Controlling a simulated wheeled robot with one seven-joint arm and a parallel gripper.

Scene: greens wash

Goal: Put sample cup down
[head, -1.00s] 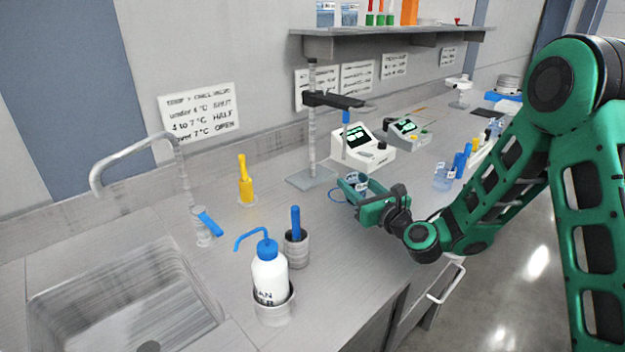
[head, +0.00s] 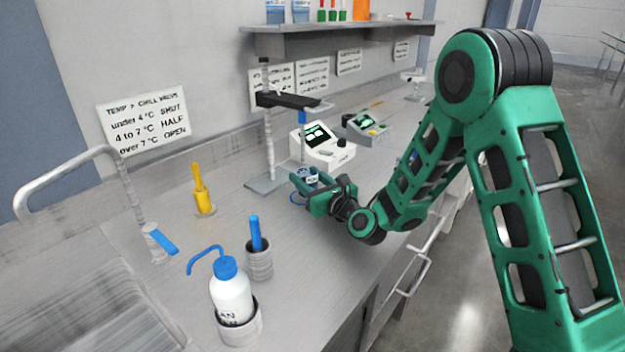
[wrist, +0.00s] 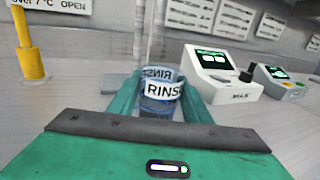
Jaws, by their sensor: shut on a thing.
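The sample cup (wrist: 160,99) is clear, holds bluish liquid and bears a white label reading "RINS…". It sits upright between the fingers of my gripper (wrist: 158,106) in the wrist view. In the head view my green gripper (head: 311,187) is shut on the cup (head: 309,177), above or at the bench near the stand's base. I cannot tell whether the cup's bottom touches the bench. The cup's lower part is hidden by my gripper.
A stand (head: 268,150) with a blue-tipped probe (head: 302,135) and a white meter (head: 324,150) are just behind. Open bench lies between.

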